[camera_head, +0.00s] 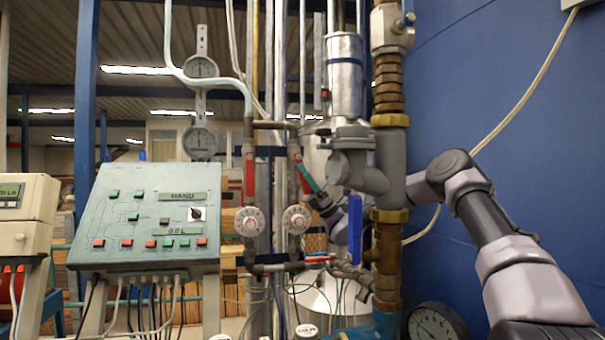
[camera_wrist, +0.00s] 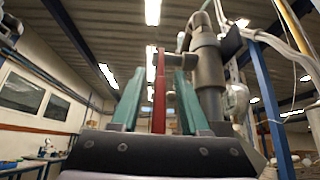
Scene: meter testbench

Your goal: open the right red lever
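The right red lever (camera_head: 303,181) hangs tilted from its valve on the right of two thin pipes in the head view. The left red lever (camera_head: 249,172) hangs upright on the pipe beside it. My gripper (camera_head: 308,176) is at the right red lever, coming from the right behind the grey pipe. In the wrist view the right red lever (camera_wrist: 159,110) stands between the two green fingers of my gripper (camera_wrist: 159,76), with a gap on each side. The fingers are open around it and do not appear to touch it.
A thick grey pipe (camera_head: 391,165) stands just in front of my arm. A blue lever (camera_head: 355,228) and round dials (camera_head: 296,219) are close below. A control box (camera_head: 150,215) stands at left. A blue wall (camera_head: 500,90) bounds the right.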

